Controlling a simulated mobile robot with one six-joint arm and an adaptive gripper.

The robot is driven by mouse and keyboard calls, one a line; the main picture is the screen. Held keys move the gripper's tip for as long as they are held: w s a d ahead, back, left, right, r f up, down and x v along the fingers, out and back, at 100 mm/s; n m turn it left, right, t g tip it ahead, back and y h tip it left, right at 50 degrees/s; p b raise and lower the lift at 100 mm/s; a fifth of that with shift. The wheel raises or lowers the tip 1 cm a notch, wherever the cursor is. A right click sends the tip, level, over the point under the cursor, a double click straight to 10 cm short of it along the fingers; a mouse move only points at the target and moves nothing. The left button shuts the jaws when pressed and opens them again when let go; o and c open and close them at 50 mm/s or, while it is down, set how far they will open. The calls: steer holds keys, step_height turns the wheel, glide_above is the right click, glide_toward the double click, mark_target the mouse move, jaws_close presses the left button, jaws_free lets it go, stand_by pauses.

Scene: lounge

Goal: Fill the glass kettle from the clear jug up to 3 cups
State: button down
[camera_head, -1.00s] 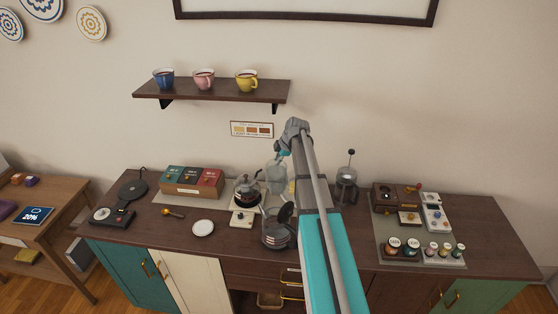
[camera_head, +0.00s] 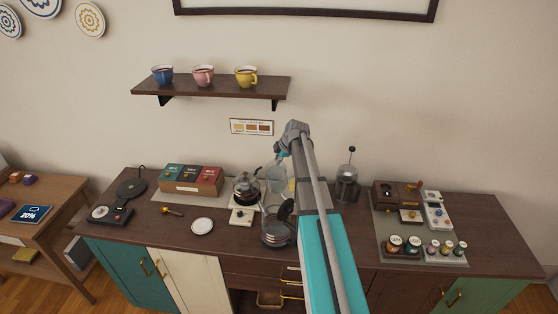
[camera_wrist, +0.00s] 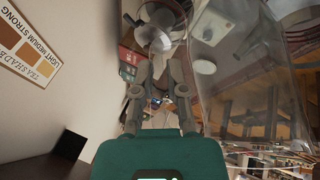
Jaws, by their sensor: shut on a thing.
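My gripper (camera_wrist: 160,95) is shut on the clear jug, apparently by its handle. The jug (camera_wrist: 240,70) fills the right of the wrist view as a large glass wall. In the head view the jug (camera_head: 276,179) is above the back of the counter, partly hidden by my arm. I cannot make out its water level. The jug and kettle are apart.
A glass pot (camera_head: 247,190) with a dark top stands on a white base close left of the jug. A white saucer (camera_head: 203,226), a box of tins (camera_head: 190,180) and a French press (camera_head: 347,184) stand nearby. A shelf (camera_head: 212,89) with mugs is above.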

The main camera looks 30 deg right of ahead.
steer(key=shift+r+t, duration=0.5)
steer(key=shift+f+h+b, duration=0.3)
steer(key=shift+f+b, duration=0.15)
steer(key=shift+f, duration=0.05)
stand_by(0.8)
steer(key=shift+f+b, duration=0.35)
steer(key=shift+b, duration=0.05)
steer(key=shift+n, duration=0.3)
steer(key=shift+f+b, duration=2.15)
steer(key=shift+b, duration=0.1)
steer(key=shift+s+r+t, duration=0.15)
steer(key=shift+r+t, duration=0.45)
steer(key=shift+t, duration=0.1)
stand_by(2.6)
